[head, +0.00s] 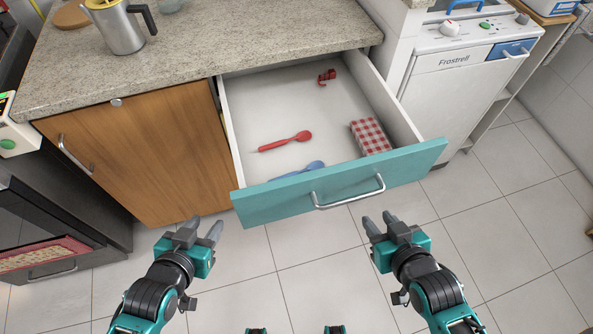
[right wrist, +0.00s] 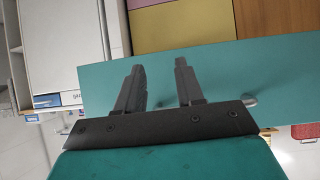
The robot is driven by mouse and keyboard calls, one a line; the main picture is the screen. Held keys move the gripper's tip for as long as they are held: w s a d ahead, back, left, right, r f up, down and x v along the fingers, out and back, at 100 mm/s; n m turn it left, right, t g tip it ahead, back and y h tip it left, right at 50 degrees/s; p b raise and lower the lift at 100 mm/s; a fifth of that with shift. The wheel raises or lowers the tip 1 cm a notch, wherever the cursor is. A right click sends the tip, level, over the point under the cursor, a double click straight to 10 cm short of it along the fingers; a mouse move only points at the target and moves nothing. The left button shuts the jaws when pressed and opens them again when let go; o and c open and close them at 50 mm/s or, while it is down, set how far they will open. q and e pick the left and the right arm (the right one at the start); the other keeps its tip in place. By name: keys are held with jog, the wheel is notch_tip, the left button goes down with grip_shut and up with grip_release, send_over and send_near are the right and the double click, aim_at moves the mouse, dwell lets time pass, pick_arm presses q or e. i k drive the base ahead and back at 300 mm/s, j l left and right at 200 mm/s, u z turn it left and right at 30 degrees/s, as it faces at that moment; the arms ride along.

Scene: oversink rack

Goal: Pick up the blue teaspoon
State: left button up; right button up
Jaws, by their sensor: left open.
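The blue teaspoon (head: 300,170) lies in the open drawer, close behind its teal front panel (head: 340,190). The panel hides part of its handle. My left gripper (head: 203,229) is open and empty, in front of the drawer and to the left of its front panel. My right gripper (head: 378,223) is open and empty, in front of the drawer's right part. In the right wrist view my right gripper's fingers (right wrist: 158,85) stand apart, with a teal panel behind them. Neither gripper touches the spoon.
A red spoon (head: 286,141), a red-checked item (head: 370,136) and a small red object (head: 327,77) also lie in the drawer. The drawer's metal handle (head: 348,193) sticks out in front. A countertop (head: 230,30) overhangs behind. The tiled floor in front is clear.

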aim_at(315, 165)
jog(key=j+z, duration=0.1)
jog(key=j, duration=0.4)
jog(key=k+j, duration=0.15)
jog(key=j, duration=0.35)
jog(key=k+j+z, duration=0.15)
jog(key=j, duration=0.35)
jog(key=i, duration=0.05)
